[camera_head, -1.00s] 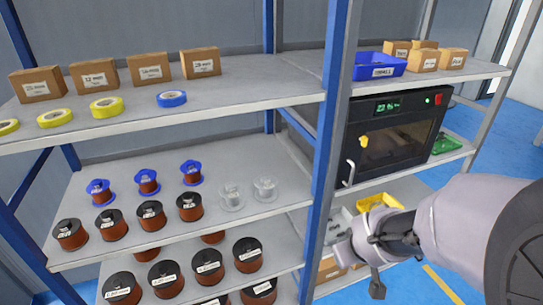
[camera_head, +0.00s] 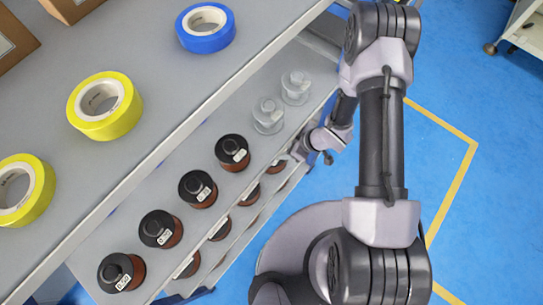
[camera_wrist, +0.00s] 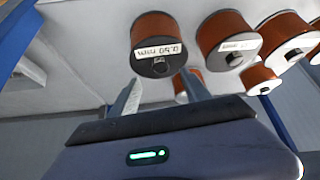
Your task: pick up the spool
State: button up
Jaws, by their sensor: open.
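Several dark-capped spools of copper-coloured wire stand in a row on the middle shelf, the nearest to my arm being this spool (camera_head: 232,152). More such spools show on the shelf below, partly hidden. In the wrist view one labelled spool (camera_wrist: 158,45) lies just beyond my gripper (camera_wrist: 161,92), roughly ahead of the gap between its two fingers. The fingers are apart with nothing between them. In the head view my gripper is small and partly hidden beside the shelf edge. I cannot tell which head-view spool is the one ahead of the fingers.
Two clear empty spools (camera_head: 268,115) stand at the end of the middle shelf. The upper shelf (camera_head: 130,40) overhangs, holding yellow tape (camera_head: 104,106) and blue tape (camera_head: 205,28). More spools (camera_wrist: 228,40) sit close by in the wrist view. Blue floor (camera_head: 455,100) is open at right.

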jog(key=b+x, duration=0.3)
jog(key=x, duration=0.4)
jog(key=shift+w+a, duration=0.1)
jog(key=shift+a, duration=0.1)
jog(key=shift+r, duration=0.2)
jog(key=shift+c, duration=0.3)
grip_shut()
dwell(0.5)
